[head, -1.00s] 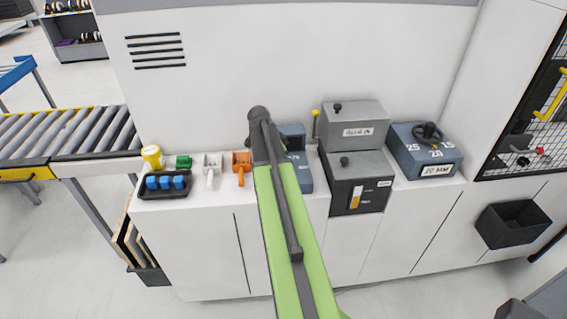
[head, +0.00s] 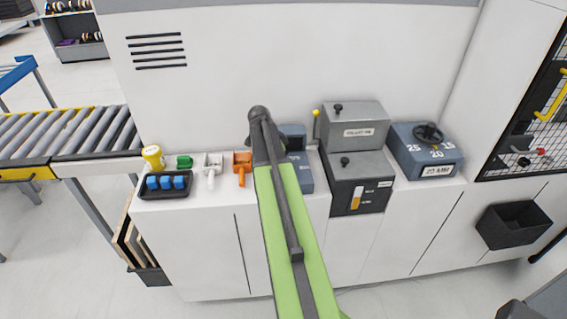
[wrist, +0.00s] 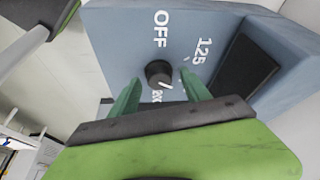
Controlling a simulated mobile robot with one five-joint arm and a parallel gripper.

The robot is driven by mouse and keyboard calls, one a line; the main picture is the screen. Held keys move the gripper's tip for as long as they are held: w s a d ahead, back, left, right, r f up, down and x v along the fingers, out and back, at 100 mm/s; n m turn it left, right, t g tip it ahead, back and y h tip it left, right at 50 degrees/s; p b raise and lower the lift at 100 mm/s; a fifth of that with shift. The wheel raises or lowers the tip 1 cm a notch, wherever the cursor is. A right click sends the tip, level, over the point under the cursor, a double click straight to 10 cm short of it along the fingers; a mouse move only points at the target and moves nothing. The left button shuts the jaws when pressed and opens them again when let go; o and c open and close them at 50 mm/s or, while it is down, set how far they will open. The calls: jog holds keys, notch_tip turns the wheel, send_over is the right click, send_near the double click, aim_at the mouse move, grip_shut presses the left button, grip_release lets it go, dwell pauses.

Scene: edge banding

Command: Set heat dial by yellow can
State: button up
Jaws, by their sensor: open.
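The yellow can (head: 153,157) stands at the left end of the white counter in the head view. The heat dial (wrist: 158,72) is a dark round knob with a white mark on a blue-grey box (wrist: 115,45) in the wrist view. The printed marks OFF, 125 and a partly hidden 200 surround it. The white mark lies on the knob's lower right side. My gripper (wrist: 160,78) is open, with its two green fingers on either side of the knob; I cannot tell whether they touch it. In the head view my arm hides part of the box (head: 300,173).
Left of the box are a black tray of blue blocks (head: 165,183) and green (head: 184,161), white (head: 212,168) and orange (head: 242,167) items. Right of it stand a grey control box (head: 355,180) and a blue 20 mm dial box (head: 425,155).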

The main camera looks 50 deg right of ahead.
jog(key=p+v, duration=1.6)
jog(key=v, duration=0.1)
jog(key=shift+r, duration=0.15)
jog(key=shift+w+a, duration=0.1)
jog(key=shift+a, duration=0.05)
